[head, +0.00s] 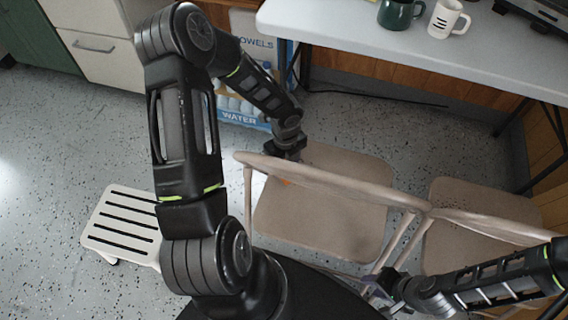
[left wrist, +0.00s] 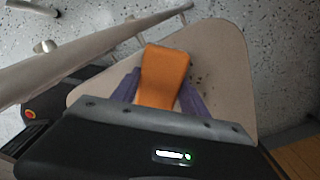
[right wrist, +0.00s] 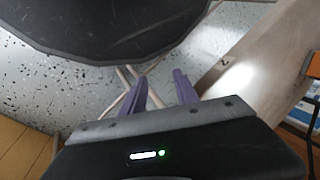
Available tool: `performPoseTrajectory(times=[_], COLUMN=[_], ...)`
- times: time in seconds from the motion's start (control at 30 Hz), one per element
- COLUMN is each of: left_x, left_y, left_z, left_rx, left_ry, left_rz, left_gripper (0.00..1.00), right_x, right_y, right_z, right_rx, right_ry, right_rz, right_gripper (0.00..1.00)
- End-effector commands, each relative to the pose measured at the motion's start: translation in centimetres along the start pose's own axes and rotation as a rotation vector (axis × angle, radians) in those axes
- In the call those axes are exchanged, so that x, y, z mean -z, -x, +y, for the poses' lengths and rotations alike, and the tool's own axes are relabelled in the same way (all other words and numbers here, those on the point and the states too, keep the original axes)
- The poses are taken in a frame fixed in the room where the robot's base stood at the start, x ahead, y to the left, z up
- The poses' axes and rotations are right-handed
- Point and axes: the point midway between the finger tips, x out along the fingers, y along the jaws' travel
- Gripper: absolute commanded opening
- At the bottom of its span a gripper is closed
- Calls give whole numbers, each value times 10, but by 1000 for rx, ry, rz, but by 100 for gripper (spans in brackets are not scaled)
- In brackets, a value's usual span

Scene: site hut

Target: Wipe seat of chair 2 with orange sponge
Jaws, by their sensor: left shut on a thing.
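My left gripper (head: 286,172) is shut on the orange sponge (left wrist: 164,78), which lies between its purple fingers over the tan seat of the nearer folding chair (head: 325,222). In the head view the sponge (head: 287,182) is mostly hidden behind the chair's backrest bar. The seat also shows in the left wrist view (left wrist: 222,60), with dark specks right of the sponge. I cannot tell if the sponge touches the seat. My right gripper (head: 376,287) is open and empty beside the chairs; its fingers stand apart in the right wrist view (right wrist: 163,88).
A second tan folding chair (head: 465,245) stands to the right. A grey table (head: 400,45) with a green mug (head: 395,14) and a white mug (head: 445,19) is behind. A slatted stool (head: 122,222) stands at left. A tan panel (right wrist: 240,60) in the right wrist view bears a small dark mark.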

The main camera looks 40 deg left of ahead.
Motion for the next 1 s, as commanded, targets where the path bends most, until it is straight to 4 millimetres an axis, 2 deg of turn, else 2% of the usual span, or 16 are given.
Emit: performPoseTrajectory(times=[0.43,1.0], left_x=[25,38], left_y=[-4,-6], left_z=[-21,-29], left_rx=[2,4], left_ry=[-2,-7], left_rz=[3,10], left_gripper=[19,20], right_x=[0,0], right_y=[-11,-14], right_z=[4,5], right_rx=[0,0], right_ry=[0,0], right_rz=[0,0], right_gripper=[36,36])
